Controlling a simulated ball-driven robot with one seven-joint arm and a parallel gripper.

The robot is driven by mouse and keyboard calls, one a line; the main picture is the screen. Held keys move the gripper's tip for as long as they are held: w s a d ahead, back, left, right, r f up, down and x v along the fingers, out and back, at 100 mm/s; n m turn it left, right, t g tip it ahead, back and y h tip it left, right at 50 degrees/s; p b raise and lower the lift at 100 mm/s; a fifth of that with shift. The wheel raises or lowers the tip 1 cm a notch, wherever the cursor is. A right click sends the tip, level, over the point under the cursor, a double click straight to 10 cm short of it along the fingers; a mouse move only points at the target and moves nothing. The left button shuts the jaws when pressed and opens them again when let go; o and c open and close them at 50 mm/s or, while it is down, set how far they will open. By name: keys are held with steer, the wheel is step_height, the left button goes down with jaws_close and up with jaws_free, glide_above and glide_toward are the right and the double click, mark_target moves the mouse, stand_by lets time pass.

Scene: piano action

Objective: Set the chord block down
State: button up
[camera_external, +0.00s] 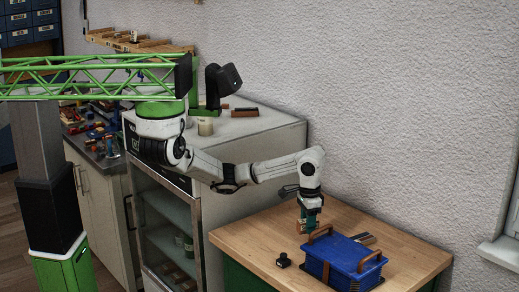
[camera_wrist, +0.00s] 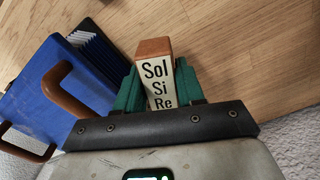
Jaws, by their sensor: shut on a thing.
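The chord block (camera_wrist: 158,88) is a small block with a pale face reading "Sol Si Re" and a reddish-brown end. My gripper (camera_wrist: 160,72) is shut on it, with one green finger on each side. In the external view my gripper (camera_external: 308,222) points down over the wooden table (camera_external: 240,238), behind the blue case. The block is small and hard to make out there. I cannot tell whether its lower end touches the table.
A blue case (camera_external: 342,262) with brown handles stands close in front of my gripper; it also shows at the left of the wrist view (camera_wrist: 40,95). A small black object (camera_external: 283,261) lies left of it. The table's left part is clear. The wall is behind.

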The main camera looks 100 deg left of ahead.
steer(key=shift+f, duration=3.55)
steer(key=shift+f, duration=0.15)
steer(key=o, duration=1.1)
steer(key=shift+c, duration=0.2)
step_height(320, 180, up, 12)
steer(key=shift+r, duration=0.15)
